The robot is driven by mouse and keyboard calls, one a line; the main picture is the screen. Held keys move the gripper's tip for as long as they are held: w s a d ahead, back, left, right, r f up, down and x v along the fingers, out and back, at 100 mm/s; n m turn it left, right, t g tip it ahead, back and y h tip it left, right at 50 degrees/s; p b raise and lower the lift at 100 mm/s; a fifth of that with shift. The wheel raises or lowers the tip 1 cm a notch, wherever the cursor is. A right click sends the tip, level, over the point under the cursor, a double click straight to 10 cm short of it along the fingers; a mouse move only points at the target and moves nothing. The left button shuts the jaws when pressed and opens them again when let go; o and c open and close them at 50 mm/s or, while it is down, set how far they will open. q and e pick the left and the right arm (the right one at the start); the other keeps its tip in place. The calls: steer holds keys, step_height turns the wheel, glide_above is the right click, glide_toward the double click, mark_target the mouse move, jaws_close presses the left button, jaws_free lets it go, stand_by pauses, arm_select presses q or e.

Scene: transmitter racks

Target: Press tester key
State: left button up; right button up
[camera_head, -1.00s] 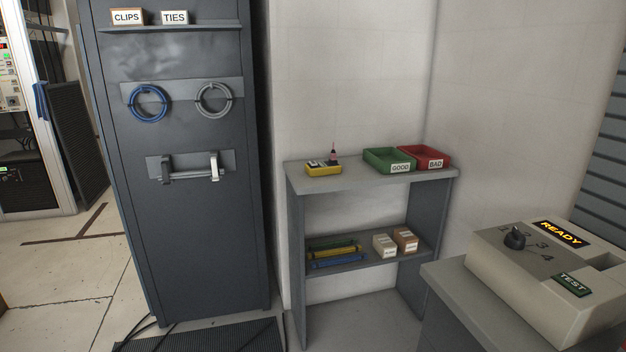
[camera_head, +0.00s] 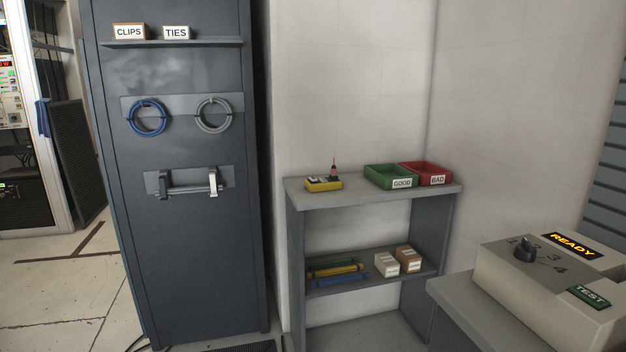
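The tester (camera_head: 500,290) is a beige box on a grey bench at the lower right of the head view. Its green key marked TEST (camera_head: 590,296) sits on the top near the front right. A black rotary knob (camera_head: 524,250) stands among the numbers 1 to 4. A dark display (camera_head: 572,246) reads READY in orange letters. The right side of the tester runs out of the picture. Neither of my grippers shows in the head view.
A grey shelf unit (camera_head: 430,200) stands by the wall with a green GOOD tray (camera_head: 378,181), a red BAD tray (camera_head: 422,168) and a yellow device (camera_head: 324,185). A tall dark cabinet (camera_head: 200,260) with cable coils stands left. The tester's bench (camera_head: 450,290) edges the lower right.

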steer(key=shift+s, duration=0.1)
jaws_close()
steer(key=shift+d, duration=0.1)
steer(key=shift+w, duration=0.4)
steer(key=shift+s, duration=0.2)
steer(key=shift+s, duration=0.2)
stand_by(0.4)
